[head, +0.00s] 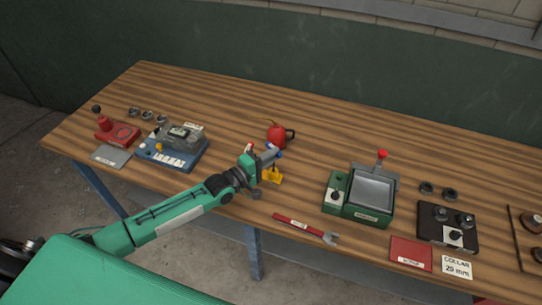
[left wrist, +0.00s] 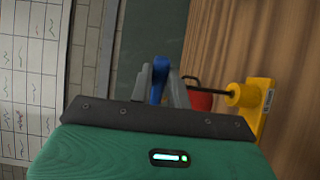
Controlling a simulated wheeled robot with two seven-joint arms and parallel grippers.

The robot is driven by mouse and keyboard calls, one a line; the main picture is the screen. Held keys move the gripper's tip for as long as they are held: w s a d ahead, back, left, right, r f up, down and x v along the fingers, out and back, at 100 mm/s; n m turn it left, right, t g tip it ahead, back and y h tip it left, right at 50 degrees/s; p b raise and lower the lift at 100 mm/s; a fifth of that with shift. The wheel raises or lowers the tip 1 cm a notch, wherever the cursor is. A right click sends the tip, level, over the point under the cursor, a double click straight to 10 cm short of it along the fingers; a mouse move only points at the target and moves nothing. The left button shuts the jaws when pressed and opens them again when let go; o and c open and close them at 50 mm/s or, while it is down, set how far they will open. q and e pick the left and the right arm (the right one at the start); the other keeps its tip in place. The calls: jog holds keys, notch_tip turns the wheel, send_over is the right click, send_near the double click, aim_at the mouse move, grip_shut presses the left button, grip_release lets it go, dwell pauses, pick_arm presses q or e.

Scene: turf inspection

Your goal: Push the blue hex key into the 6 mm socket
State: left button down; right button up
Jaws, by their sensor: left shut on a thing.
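My left gripper (head: 270,154) is over the front middle of the table, beside a small yellow block (head: 273,176). In the left wrist view, the gripper (left wrist: 160,80) is shut on the blue hex key (left wrist: 158,84), whose blue part shows between the grey fingers. Blue also shows at the fingertips in the head view. The yellow block (left wrist: 262,108) stands to the right in the wrist view, with a round yellow boss and a dark rod pointing towards the fingers. The key's far end and any 6 mm marking cannot be made out. My right gripper is not in view.
A red oil can (head: 279,134) stands just behind the gripper. A red-handled wrench (head: 304,229) lies at the front edge. A green device with a tray (head: 340,211) stands to the right, a blue-based device (head: 163,157) to the left. The table's back middle is clear.

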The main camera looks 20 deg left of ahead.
pick_arm(q)
jog(key=shift+f+b, duration=1.55)
jog(key=shift+f, duration=0.2)
jog(key=c, duration=1.3)
grip_release()
jog(key=shift+o, duration=0.2)
jog(key=b+v, duration=0.3)
jog(key=v, duration=1)
jog(key=shift+s+a, duration=0.2)
jog(key=shift+s, duration=0.15)
